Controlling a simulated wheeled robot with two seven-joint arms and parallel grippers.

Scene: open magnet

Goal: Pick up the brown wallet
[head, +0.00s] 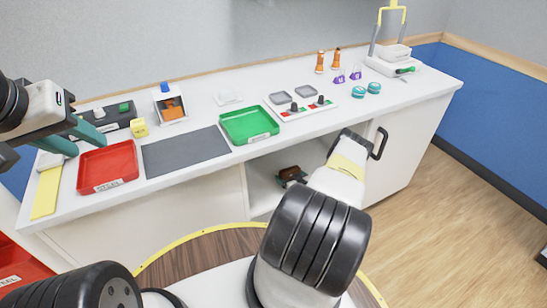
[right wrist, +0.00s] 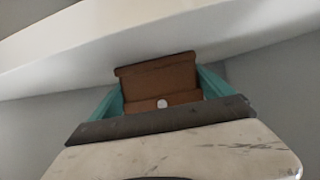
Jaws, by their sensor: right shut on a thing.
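The brown wallet (right wrist: 157,78) sits between the teal fingers of my right gripper (right wrist: 160,90) in the right wrist view. The fingers are shut on it, one at each side, and a round pale clasp shows on its front. In the head view a brown wallet (head: 290,173) shows inside the open shelf space under the counter; my right arm hides most of the right gripper there. My left gripper (head: 77,138) is at the left end of the counter, above the red tray's back corner, with its teal fingers apart and nothing between them.
The white counter (head: 215,101) runs above the shelf space, its edge close over the wallet. On it are a red tray (head: 108,185), a grey mat (head: 185,150), a green tray (head: 240,138) and several small items. A cabinet door with a black handle (head: 380,143) stands right.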

